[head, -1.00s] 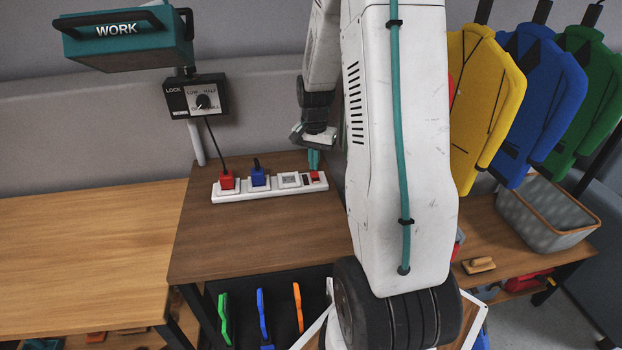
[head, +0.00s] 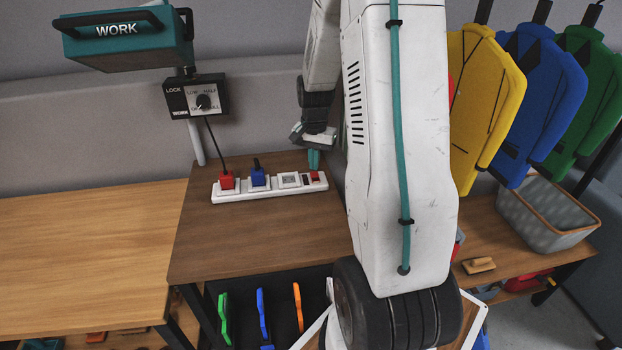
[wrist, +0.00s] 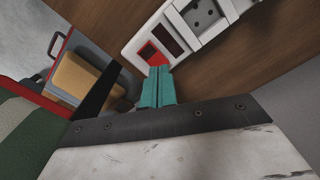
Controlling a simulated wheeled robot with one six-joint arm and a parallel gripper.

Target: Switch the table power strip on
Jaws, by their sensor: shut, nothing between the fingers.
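The white power strip (head: 270,187) lies on the dark wooden table (head: 250,238). A red plug (head: 227,180) and a blue plug (head: 258,177) sit in its left sockets, and one socket at the right is empty. The red switch (head: 315,176) is at the strip's right end; it also shows in the wrist view (wrist: 151,55). My gripper (head: 314,160) is shut and empty, with teal fingertips. In the wrist view, its fingertips (wrist: 158,70) overlap the near edge of the red switch. I cannot tell whether they touch it or which way it is tipped.
A lamp marked WORK (head: 120,38) and a dial box (head: 198,97) stand on a post behind the table. A grey basket (head: 548,215) is on the right, below hanging jackets. The table's front left is clear.

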